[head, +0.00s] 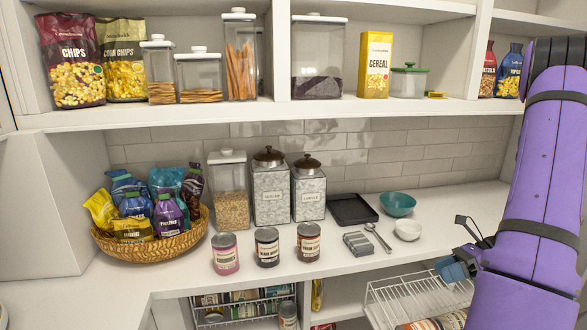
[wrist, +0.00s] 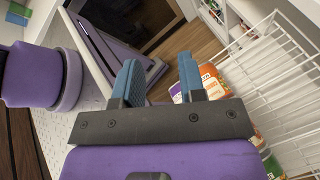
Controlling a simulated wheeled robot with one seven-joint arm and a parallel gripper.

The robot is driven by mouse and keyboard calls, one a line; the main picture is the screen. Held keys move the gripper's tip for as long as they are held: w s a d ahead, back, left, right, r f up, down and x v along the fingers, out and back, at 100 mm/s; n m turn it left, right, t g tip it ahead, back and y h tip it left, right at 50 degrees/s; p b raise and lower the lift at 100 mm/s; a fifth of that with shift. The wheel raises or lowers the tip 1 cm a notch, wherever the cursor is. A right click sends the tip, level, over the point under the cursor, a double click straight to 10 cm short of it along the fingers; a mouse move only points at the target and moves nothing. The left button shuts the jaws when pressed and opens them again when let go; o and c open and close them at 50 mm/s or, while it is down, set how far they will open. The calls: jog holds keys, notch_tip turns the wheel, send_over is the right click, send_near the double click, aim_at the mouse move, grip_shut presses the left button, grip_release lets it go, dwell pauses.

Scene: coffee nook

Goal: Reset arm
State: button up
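My gripper (head: 457,266) is at the lower right in the head view, in front of the counter's front edge and beside the upper part of a white wire basket (head: 385,292). My purple arm comes down from the upper right and hides part of the shelves and counter. In the wrist view, the two blue fingers of my gripper (wrist: 160,82) stand apart with nothing between them. The wire basket (wrist: 285,95) is on the right there, with cans and packets in and behind it. My own purple body parts show at the left and behind the fingers.
The counter holds a woven basket (head: 150,248) of packets, three cans (head: 267,247), canisters (head: 272,190), a black tray (head: 352,210), a teal bowl (head: 397,204), a white bowl (head: 407,229) and a spoon (head: 378,238). Chips, jars and cereal (head: 375,65) stand on the shelf above. Wood floor (wrist: 200,45) shows beyond my fingers.

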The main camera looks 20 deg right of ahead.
jog(key=w+a+r+n+g+h, duration=0.2)
jog(key=a+r+n+g+h, duration=0.1)
jog(key=a+r+n, duration=0.45)
jog(key=w+a+r+n+g+h, duration=0.2)
jog(key=a+r+n+g+h, duration=0.1)
jog(key=a+r+n, duration=0.5)
jog(key=s+a+r+n+t+h, duration=0.5)
jog(key=s+a+r+n, duration=0.3)
jog(key=a+r+n, duration=0.4)
jog(key=shift+s+a+r+t+h, duration=0.3)
jog(key=shift+a+r+t, duration=0.1)
jog(key=shift+a, duration=0.35)
jog(key=shift+d, duration=0.2)
